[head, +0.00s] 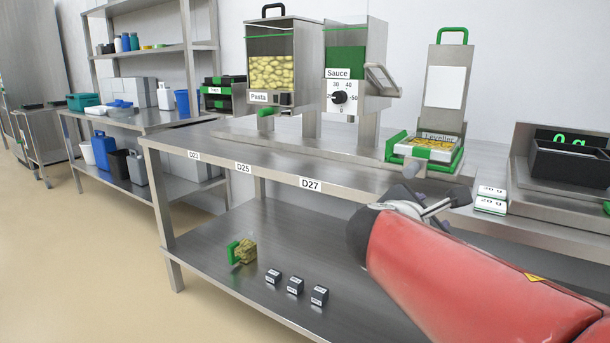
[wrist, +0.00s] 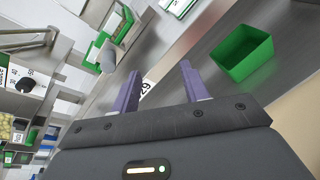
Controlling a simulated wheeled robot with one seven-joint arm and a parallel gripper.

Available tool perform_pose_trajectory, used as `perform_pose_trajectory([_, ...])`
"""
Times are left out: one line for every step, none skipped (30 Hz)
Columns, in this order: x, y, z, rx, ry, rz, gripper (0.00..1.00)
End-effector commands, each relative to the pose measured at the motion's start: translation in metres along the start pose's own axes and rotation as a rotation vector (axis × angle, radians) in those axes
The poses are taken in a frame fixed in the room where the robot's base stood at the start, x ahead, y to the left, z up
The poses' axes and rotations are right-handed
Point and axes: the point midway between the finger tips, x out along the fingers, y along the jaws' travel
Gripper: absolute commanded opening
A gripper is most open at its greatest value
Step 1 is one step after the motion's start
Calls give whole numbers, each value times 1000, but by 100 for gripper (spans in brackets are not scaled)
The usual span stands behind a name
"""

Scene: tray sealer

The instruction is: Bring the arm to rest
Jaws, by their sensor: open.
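My red arm reaches in from the lower right in the head view, in front of the steel table (head: 180,148). My gripper shows in the wrist view (wrist: 158,86), with two purple fingers spread apart and nothing between them. In the head view the arm's own end partly hides the gripper. The fingers are near the table's front edge, below the leveller station (head: 425,149).
A green open box (wrist: 244,52) lies on the steel surface beside the fingers in the wrist view. The pasta hopper (head: 284,55), sauce dispenser (head: 346,62) and a scale with a black bin (head: 570,162) stand behind. Small dark blocks (head: 295,286) sit on the lower shelf.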

Motion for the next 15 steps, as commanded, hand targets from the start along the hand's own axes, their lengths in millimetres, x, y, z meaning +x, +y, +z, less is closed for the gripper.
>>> perform_pose_trajectory([-12, -19, 9, 157, 52, -70, 45])
perform_pose_trajectory([-18, -33, 7, 261, 86, -118, 45])
perform_pose_trajectory([-27, -50, 4, 396, 127, -183, 45])
perform_pose_trajectory([-34, -62, 0, 496, 156, -233, 45])
perform_pose_trajectory([-42, -73, -3, 599, 184, -284, 45])
perform_pose_trajectory([-53, -87, -9, 734, 217, -355, 45])
perform_pose_trajectory([-62, -96, -14, 834, 241, -409, 45])
perform_pose_trajectory([-72, -105, -19, 935, 263, -466, 45])
perform_pose_trajectory([-85, -114, -26, 1066, 289, -541, 45])
perform_pose_trajectory([-95, -120, -32, 1160, 307, -598, 45])
perform_pose_trajectory([-104, -125, -37, 1251, 323, -654, 45])
perform_pose_trajectory([-117, -130, -43, 1364, 341, -727, 45])
perform_pose_trajectory([-125, -133, -48, 1442, 352, -779, 45])
perform_pose_trajectory([-133, -136, -52, 1512, 361, -829, 45])
perform_pose_trajectory([-143, -138, -58, 1596, 372, -889, 45])
